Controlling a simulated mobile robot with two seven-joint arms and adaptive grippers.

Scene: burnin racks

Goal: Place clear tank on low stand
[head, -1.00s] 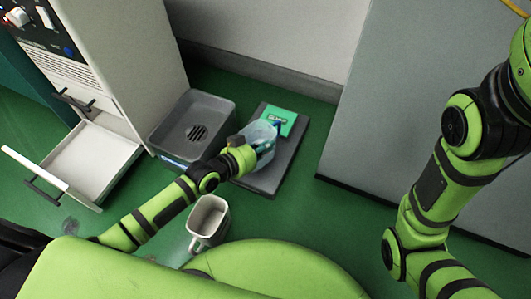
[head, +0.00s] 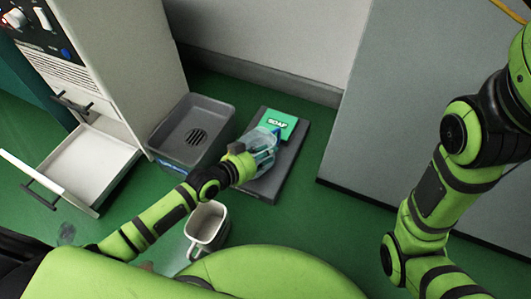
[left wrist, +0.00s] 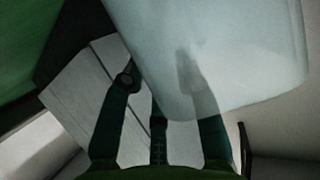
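The clear tank (head: 265,151) is a pale, see-through vessel with a blue part at its far end. In the head view it is over the dark grey low stand (head: 292,160), tilted. I cannot tell whether it touches the stand. My left gripper (head: 254,160) is at the tank's near side and looks shut on it. In the left wrist view the tank (left wrist: 245,50) fills the upper right, and one finger of my gripper (left wrist: 158,85) shows through its wall. My right arm is at the right; its gripper is out of view.
A green SOAP sign (head: 280,121) is at the stand's far end. A grey basin (head: 221,108) with a drain stands left of the stand. A beige bin (head: 208,224) is close to my base. An open drawer (head: 84,169) juts from the cabinet. A grey panel (head: 420,100) is at right.

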